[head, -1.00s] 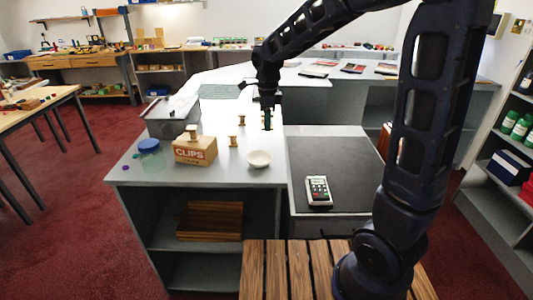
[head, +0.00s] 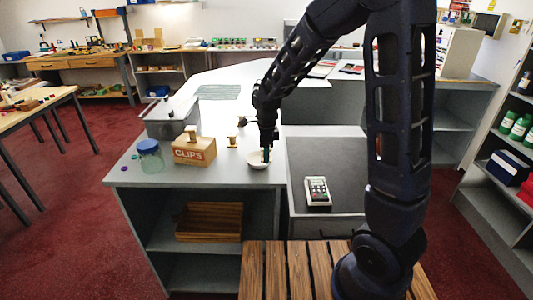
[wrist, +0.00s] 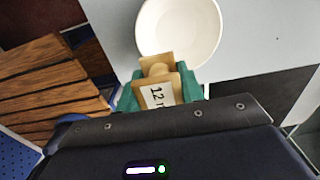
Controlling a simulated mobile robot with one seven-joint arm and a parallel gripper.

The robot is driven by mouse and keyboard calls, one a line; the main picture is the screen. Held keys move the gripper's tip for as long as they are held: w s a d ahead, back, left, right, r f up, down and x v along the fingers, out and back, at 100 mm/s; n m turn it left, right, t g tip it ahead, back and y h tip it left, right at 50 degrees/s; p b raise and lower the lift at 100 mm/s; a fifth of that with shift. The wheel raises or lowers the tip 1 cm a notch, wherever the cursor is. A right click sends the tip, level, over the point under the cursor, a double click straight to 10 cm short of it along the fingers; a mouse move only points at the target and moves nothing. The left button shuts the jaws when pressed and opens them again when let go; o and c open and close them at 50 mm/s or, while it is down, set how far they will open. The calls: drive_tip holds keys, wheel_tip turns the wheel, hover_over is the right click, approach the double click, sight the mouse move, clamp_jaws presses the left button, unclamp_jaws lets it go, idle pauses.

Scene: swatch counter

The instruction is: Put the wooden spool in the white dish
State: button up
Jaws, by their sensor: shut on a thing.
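My gripper (head: 266,154) is over the right part of the white dish (head: 255,165) in the head view. In the wrist view my gripper's green fingers (wrist: 160,92) are shut on a pale wooden spool (wrist: 158,70), which has a white label reading "12" and more. The dish (wrist: 205,35) lies just beyond the spool there, and the spool overlaps its near rim in the picture. The inside of the dish that shows is empty. The height of the spool above the dish is hard to tell. The held spool is mostly hidden in the head view.
Other spools stand on the grey counter, one left of the dish (head: 232,142) and one further back (head: 242,121). A CLIPS box (head: 194,152), a blue-lidded jar (head: 150,158) and a grey bin (head: 172,118) are at the left. A handheld meter (head: 317,191) lies on the dark mat.

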drive_tip(key=shift+f, duration=0.55)
drive_tip(key=o, duration=1)
